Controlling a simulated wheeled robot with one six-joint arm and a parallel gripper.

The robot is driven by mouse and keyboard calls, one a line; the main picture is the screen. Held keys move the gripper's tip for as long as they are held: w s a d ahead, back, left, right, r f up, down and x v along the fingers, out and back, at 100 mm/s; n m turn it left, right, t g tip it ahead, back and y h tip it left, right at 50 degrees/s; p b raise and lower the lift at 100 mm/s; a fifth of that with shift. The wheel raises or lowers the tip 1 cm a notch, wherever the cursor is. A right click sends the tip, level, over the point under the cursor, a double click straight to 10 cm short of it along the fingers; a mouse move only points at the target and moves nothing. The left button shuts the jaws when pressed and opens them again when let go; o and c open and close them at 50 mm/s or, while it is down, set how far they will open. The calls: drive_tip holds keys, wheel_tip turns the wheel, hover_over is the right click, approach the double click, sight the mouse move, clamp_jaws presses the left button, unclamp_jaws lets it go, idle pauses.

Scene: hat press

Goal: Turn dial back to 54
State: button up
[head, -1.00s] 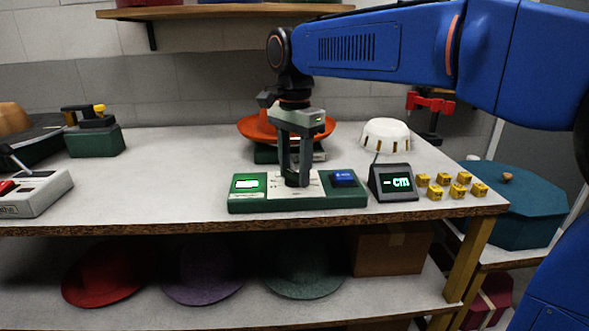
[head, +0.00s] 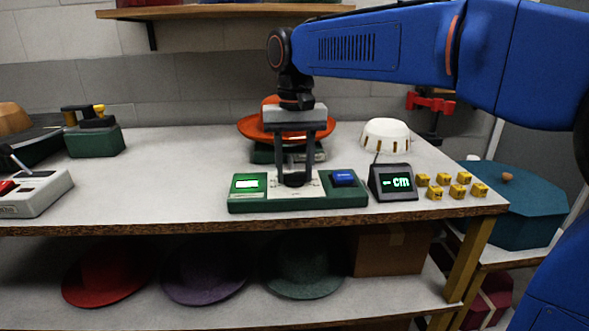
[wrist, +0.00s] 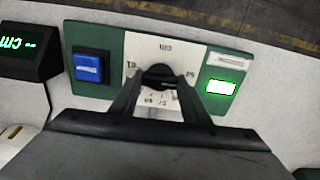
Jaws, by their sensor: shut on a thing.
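The dial (wrist: 158,75) is a dark round knob on a white scale plate marked "cm" in the wrist view. The plate sits in the middle of a green control box (head: 300,203) at the bench's front. My gripper (head: 295,180) points straight down with its fingers closed on the dial; it also shows in the wrist view (wrist: 160,84). The fingers hide part of the knob and some scale numbers, so I cannot tell its setting. The box has a lit green screen (head: 247,183) at left and a blue button (head: 343,178) at right.
A small black display (head: 393,182) reading "- cm" stands right of the box, with several yellow blocks (head: 451,186) beyond. An orange hat (head: 262,127) sits on a device behind my gripper. A white ribbed form (head: 387,134) stands back right.

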sight(295, 173)
drive_tip(key=shift+n, duration=1.2)
drive_tip(key=o, duration=1)
drive_tip(key=shift+o, duration=0.2)
drive_tip(key=shift+r, duration=0.1)
wheel_tip(295, 173, up, 17)
drive_tip(key=shift+r, duration=0.15)
